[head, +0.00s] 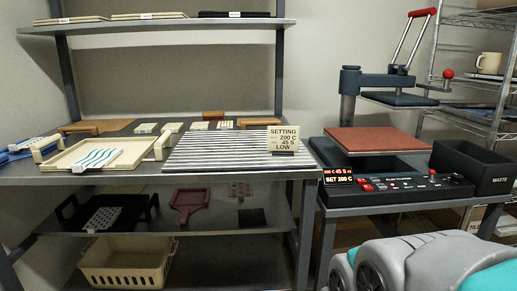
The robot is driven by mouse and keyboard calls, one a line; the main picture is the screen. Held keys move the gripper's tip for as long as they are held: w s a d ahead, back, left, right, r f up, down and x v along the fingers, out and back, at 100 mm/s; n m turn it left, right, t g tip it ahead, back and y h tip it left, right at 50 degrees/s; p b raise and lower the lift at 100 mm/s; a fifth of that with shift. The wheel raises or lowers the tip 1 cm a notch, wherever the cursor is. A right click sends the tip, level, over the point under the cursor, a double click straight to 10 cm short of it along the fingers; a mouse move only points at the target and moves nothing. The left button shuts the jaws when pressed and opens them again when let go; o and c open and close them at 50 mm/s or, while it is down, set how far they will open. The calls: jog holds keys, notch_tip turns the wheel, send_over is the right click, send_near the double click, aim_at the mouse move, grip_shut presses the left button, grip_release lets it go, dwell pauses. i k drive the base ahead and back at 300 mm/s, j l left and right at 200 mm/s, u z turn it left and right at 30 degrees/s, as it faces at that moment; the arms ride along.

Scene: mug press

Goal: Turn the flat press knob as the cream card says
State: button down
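The cream card (283,139) stands at the right end of the ribbed tray on the table and reads "SETTING 200 C, 45 S, LOW", with smaller words too fine to read. The flat press stands to the right, with a raised dark upper plate (400,98) over a brown lower pad (375,140). A red ball knob (448,74) sits at the right of its upper arm. Its control panel (400,186) has small red and light controls, too small to tell their settings. The display (338,176) shows "200 C 45 S" above "SET 200 C". My gripper is not in view.
A black waste bin (472,166) stands right of the panel. The red press handle (422,12) stands up. The ribbed tray (215,151) and a cream tray (64,161) fill the table at left. My grey and teal body parts fill the lower right.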

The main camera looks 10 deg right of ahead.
aim_at(457, 179)
jog(key=l+z, duration=0.1)
jog(key=z, duration=1.3)
